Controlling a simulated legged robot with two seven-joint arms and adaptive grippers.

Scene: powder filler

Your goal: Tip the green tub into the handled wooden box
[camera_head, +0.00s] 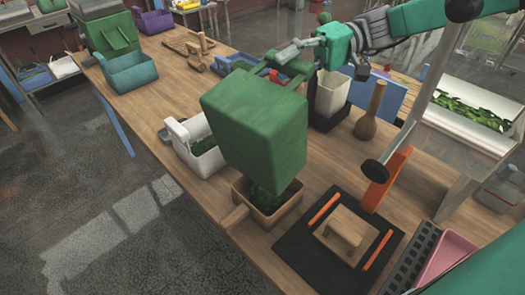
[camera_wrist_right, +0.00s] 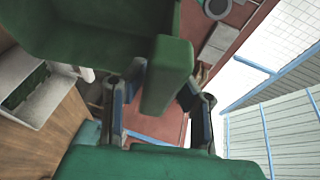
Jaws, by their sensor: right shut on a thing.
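The green tub (camera_head: 255,125) hangs tilted above the handled wooden box (camera_head: 287,212), its underside turned toward the head camera. Dark green pieces show in the box, just under the tub's lower edge. The box's handle sticks out to the left. My right gripper (camera_head: 302,50) is shut on the tub's handle, behind the tub. In the right wrist view the handle (camera_wrist_right: 167,75) sits between the two fingers, with the tub (camera_wrist_right: 85,30) at upper left. My left gripper is not in view.
A white bin (camera_head: 200,150) with green contents stands close left of the box. A black mat (camera_head: 300,245) with a wooden block lies to the right. A wooden pestle-like tool (camera_head: 371,115) and a cream container (camera_head: 332,92) stand behind. A teal bin (camera_head: 128,72) stands far left.

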